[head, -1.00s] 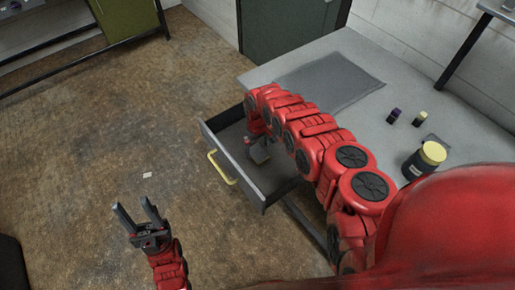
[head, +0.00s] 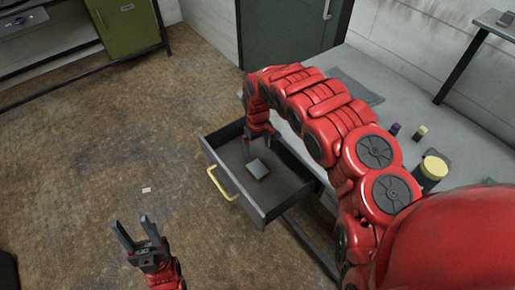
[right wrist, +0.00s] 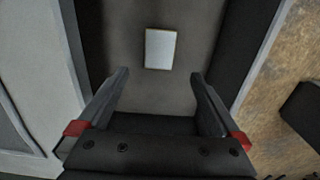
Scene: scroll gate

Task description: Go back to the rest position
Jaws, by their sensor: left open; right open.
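My left gripper (head: 134,236) is open and empty, low in the head view above the bare floor. My right arm arches over the table, and my right gripper (head: 258,140) hangs over the open drawer (head: 283,194). In the right wrist view my right gripper (right wrist: 160,95) has its fingers wide apart with nothing between them. A small flat block (head: 257,169) lies on the drawer's floor, apart from the fingers; in the right wrist view its pale top (right wrist: 160,49) shows beyond the fingertips.
The grey table (head: 398,98) carries a yellow-lidded jar (head: 433,168), a small purple-capped bottle (head: 394,130) and a yellow-capped one (head: 420,133). The drawer's yellow handle (head: 221,184) faces left. A green cabinet (head: 127,26) stands at the back left. The floor between is mostly clear.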

